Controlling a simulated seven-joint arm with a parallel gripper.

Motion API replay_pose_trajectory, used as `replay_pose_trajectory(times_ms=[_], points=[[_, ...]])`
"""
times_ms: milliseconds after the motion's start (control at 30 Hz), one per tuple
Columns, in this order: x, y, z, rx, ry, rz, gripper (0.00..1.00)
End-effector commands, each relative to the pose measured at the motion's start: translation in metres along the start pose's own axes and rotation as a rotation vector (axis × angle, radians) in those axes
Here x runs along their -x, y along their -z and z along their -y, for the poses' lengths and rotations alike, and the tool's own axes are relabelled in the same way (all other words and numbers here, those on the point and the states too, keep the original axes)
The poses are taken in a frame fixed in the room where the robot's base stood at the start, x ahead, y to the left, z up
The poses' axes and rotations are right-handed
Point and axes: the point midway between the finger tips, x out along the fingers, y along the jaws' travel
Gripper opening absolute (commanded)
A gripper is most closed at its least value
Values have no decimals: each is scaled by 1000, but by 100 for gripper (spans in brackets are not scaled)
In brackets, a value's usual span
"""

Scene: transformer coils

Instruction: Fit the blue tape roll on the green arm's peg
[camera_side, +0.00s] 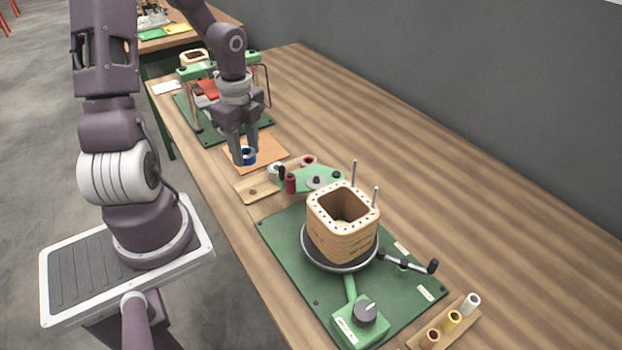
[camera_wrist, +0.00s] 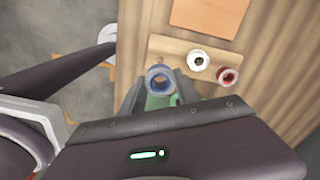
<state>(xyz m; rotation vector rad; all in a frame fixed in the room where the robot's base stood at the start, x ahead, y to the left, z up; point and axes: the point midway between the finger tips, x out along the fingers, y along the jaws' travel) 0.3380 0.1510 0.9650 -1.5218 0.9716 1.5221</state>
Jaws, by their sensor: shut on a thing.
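The blue tape roll (camera_side: 249,157) is between the fingers of my gripper (camera_side: 245,158), over the orange mat in the side view. In the wrist view the blue roll (camera_wrist: 149,78) sits between the two fingertips (camera_wrist: 160,82), its hole facing the camera. My gripper is shut on it. A green part (camera_wrist: 157,102) shows just below the roll in the wrist view.
A wooden tray (camera_side: 250,190) holds a white roll (camera_wrist: 198,60) and a red roll (camera_wrist: 228,76). A dark red cylinder (camera_side: 291,183) stands near the green arm. The square coil (camera_side: 342,240) and two upright metal rods stand nearby. Bare table lies toward the wall.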

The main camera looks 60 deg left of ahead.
Motion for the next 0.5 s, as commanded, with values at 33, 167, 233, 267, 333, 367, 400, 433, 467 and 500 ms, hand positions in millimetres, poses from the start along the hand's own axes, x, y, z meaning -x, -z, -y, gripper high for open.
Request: replay_pose_trajectory(times_ms=[33, 167, 233, 267, 333, 367, 400, 433, 467, 500], points=[[0, 0, 0, 0, 0, 0, 0], [5, 14, 13, -7, 4, 5, 0], [12, 33, 26, -11, 7, 9, 0], [16, 43, 32, -10, 7, 10, 0], [24, 69, 44, -10, 8, 11, 0], [28, 80, 48, -10, 8, 10, 0], [34, 95, 52, -9, 8, 9, 0], [38, 106, 54, -9, 7, 7, 0], [41, 115, 56, -9, 6, 6, 0], [45, 127, 57, -7, 5, 4, 0]])
